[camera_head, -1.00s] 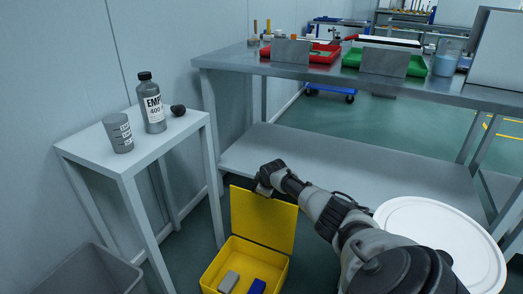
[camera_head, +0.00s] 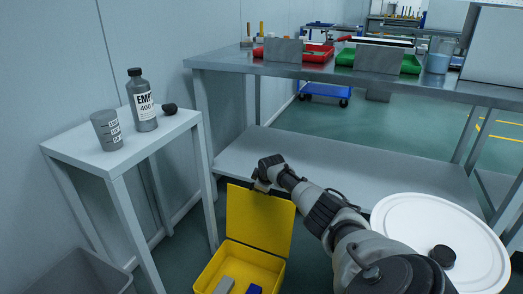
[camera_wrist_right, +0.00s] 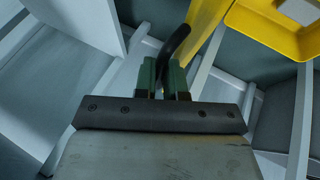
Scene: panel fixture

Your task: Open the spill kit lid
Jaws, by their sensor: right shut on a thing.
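The yellow spill kit box (camera_head: 209,277) stands low on the floor, cut off by the bottom edge of the head view. Its yellow lid (camera_head: 258,222) is open and stands about upright at the back of the box. A grey block (camera_head: 224,285) and a blue block (camera_head: 254,289) lie inside. My right gripper (camera_head: 262,185) is at the lid's top edge. In the right wrist view its green fingers (camera_wrist_right: 163,72) are shut on a black curved handle (camera_wrist_right: 176,42) beside the lid. My left gripper is not in view.
A side table (camera_head: 75,150) at left holds a grey cup (camera_head: 106,131), a bottle (camera_head: 143,100) and a black cap (camera_head: 169,108). A steel bench (camera_head: 225,65) with a lower shelf (camera_head: 320,165) stands behind the lid. A grey bin (camera_head: 90,272) is at lower left.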

